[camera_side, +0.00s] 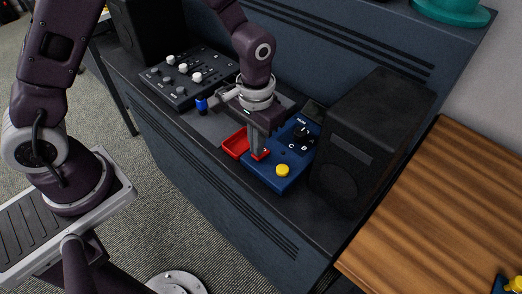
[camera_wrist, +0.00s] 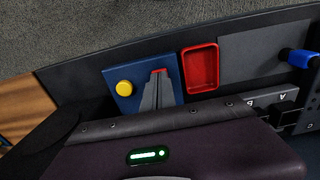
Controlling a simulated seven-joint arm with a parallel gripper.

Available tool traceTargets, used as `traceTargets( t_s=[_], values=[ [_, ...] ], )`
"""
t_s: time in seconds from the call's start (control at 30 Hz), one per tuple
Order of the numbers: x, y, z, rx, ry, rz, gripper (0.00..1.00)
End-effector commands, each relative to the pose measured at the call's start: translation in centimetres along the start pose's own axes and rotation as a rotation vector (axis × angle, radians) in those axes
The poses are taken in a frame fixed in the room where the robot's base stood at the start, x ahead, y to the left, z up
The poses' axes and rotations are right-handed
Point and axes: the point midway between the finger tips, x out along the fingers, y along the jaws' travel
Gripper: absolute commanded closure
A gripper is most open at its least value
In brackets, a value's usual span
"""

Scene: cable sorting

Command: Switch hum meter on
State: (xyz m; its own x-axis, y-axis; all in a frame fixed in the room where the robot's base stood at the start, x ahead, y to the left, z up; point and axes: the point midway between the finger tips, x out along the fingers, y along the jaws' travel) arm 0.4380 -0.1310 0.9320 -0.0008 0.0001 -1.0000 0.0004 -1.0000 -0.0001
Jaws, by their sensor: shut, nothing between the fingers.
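The hum meter appears to be the blue box (camera_side: 267,175) on the dark bench, with a black knob (camera_side: 301,132), letters and a yellow button (camera_side: 283,170) on top. It also shows in the wrist view (camera_wrist: 140,71). A small red part (camera_side: 264,153), perhaps its switch, sits on the box and is partly hidden by my fingers. My gripper (camera_side: 257,157) is shut and empty, pointing down with its fingertips at the red part. In the wrist view the fingertips (camera_wrist: 158,76) overlap it; I cannot tell whether they touch or which way it is set.
A shallow red tray (camera_side: 234,145) lies beside the box. A black speaker (camera_side: 369,140) stands close on the right. A mixer (camera_side: 187,78) and a blue-ended plug (camera_side: 202,104) lie to the left. A wooden table (camera_side: 450,210) is at the right.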

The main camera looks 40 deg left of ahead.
Motion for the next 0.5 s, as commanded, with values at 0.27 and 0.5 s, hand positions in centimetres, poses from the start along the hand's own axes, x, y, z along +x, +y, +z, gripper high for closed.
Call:
traceTargets(
  t_s=[0.27,0.5],
  values=[
    [0.41,0.00,-0.01,0.000,0.001,0.000,1.00],
    [0.78,0.00,-0.01,0.000,0.000,0.000,1.00]
  ],
)
